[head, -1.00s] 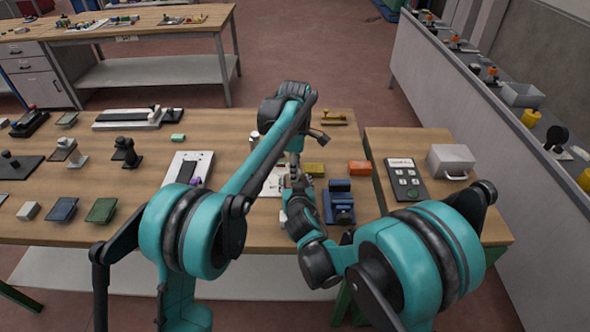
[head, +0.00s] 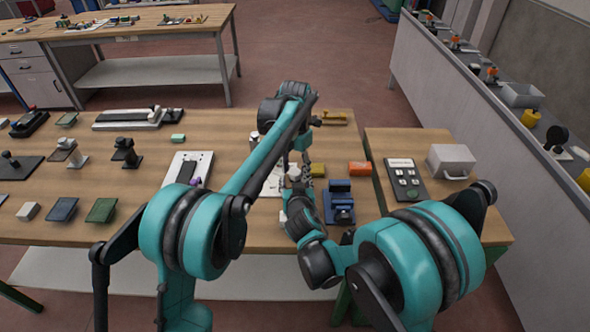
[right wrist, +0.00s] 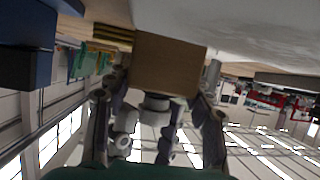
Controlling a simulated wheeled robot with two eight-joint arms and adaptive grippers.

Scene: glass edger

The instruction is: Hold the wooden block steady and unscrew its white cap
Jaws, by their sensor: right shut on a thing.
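The wooden block (right wrist: 168,62) shows large in the right wrist view, a plain brown face. Its white cap (right wrist: 155,103) sticks out from the block's lower edge in that picture. The fingers of my right gripper (right wrist: 168,88) come up on both sides of the cap and reach the block's sides, shut on the block. In the head view, my left gripper (head: 304,164) is small and dark, near my right gripper over the table. Whether its fingers are open or shut is too small to tell. My arms hide most of the block there.
A control panel (head: 404,181) and a grey box (head: 451,161) stand on the side table.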

